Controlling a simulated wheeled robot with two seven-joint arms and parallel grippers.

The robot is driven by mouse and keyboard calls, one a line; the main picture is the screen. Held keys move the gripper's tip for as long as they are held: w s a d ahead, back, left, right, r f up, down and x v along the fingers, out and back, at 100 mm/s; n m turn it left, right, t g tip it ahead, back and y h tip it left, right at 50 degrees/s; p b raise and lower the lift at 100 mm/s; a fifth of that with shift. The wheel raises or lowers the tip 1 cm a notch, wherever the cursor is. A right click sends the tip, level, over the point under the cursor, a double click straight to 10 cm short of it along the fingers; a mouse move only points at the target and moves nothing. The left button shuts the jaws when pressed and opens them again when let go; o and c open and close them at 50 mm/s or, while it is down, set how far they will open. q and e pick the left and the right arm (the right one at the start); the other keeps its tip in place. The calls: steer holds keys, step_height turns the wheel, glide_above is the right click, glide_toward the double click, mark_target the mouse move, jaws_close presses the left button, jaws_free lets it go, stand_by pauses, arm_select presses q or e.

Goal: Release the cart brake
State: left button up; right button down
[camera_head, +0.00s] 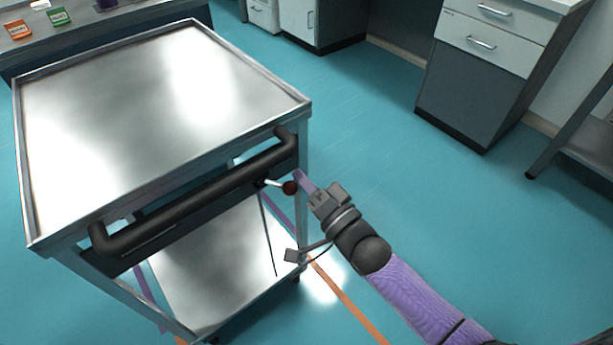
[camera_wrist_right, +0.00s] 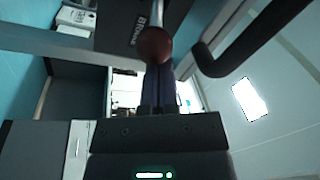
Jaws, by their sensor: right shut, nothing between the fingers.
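The steel cart (camera_head: 150,90) stands at the left in the head view, with a black push handle (camera_head: 190,190) along its near side. The brake lever (camera_head: 289,187) is a short metal rod with a dark red ball knob, sticking out under the handle's right end. In the right wrist view the knob (camera_wrist_right: 155,44) is large, just beyond the fingertips. My right gripper (camera_head: 303,181) is shut and empty, its fingertips close beside the knob; I cannot tell whether they touch. It also shows in the right wrist view (camera_wrist_right: 158,92). My left gripper is not in view.
Grey and white drawer cabinets (camera_head: 490,60) stand at the back right. A bench (camera_head: 110,25) with small coloured boxes is behind the cart. A metal table leg (camera_head: 560,130) stands at the right edge. The teal floor between is clear.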

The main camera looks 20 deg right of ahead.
arm_select(q)
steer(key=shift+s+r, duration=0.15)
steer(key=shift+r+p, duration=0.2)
steer(key=shift+p, duration=0.1)
arm_select(e)
steer(key=shift+s+a+m+h, duration=0.15)
steer(key=shift+s+m+h, duration=0.1)
steer(key=shift+m+h, duration=0.2)
